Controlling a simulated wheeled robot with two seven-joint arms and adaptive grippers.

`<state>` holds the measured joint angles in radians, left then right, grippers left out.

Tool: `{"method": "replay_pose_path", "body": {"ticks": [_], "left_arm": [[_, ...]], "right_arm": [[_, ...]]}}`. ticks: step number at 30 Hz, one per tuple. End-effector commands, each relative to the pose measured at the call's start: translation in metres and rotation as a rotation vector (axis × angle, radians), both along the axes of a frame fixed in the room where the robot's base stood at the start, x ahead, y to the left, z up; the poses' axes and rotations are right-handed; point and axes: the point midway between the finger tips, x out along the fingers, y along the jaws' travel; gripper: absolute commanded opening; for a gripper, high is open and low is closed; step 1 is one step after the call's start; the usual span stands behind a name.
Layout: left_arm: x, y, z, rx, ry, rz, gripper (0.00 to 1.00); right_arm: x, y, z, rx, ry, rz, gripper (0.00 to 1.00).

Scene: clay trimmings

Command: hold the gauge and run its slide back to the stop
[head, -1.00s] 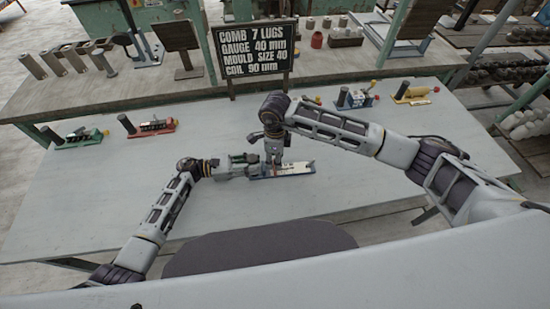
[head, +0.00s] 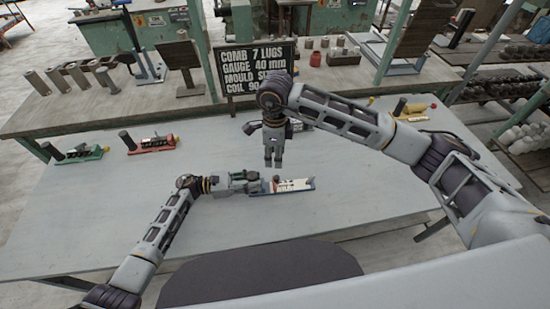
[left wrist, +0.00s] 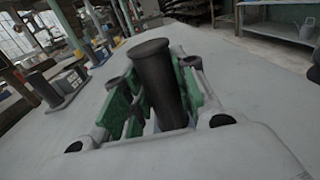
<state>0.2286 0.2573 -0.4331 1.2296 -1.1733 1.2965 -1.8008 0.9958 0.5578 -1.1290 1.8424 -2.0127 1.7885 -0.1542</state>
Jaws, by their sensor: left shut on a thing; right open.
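The gauge (head: 298,185) is a long white plate with a blue edge, lying low over the middle of the grey table in the head view. My left gripper (head: 252,185) is shut on its left end. In the left wrist view the gauge's dark round handle (left wrist: 160,85) stands between the green-padded fingers. My right gripper (head: 273,163) points down, open and empty, just behind the gauge's left part and apart from it. A small dark and red part shows near the gauge's left end; I cannot tell exactly where the slide stands.
A green-based tool (head: 80,154) and a red-based tool (head: 152,146) lie at the table's back left; a yellow one (head: 410,108) lies at back right. A sign (head: 252,70), partly hidden by my right arm, reads "COMB 7 LUGS, GAUGE 40 mm".

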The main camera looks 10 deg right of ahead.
Motion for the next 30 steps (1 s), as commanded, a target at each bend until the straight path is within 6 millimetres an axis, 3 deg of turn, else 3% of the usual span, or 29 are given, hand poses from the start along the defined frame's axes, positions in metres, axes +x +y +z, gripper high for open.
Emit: {"method": "replay_pose_path", "body": {"ticks": [12,13,18,30], "left_arm": [[0.0001,0.0002,0.0000,0.000,0.000,0.001,0.00],[0.0001,0.0002,0.0000,0.000,0.000,0.001,0.31],[0.0001,0.0002,0.0000,0.000,0.000,0.000,0.53],[0.0000,0.0015,-0.0001,0.000,0.000,0.000,0.53]], "right_arm": [[0.0001,-0.0001,0.0014,0.000,0.000,0.000,0.42],[0.0001,-0.0001,0.0014,0.000,0.000,0.000,0.42],[0.0001,-0.0001,0.0013,0.000,0.000,0.000,0.42],[0.0000,0.0000,0.0013,0.000,0.000,0.000,0.42]]}}
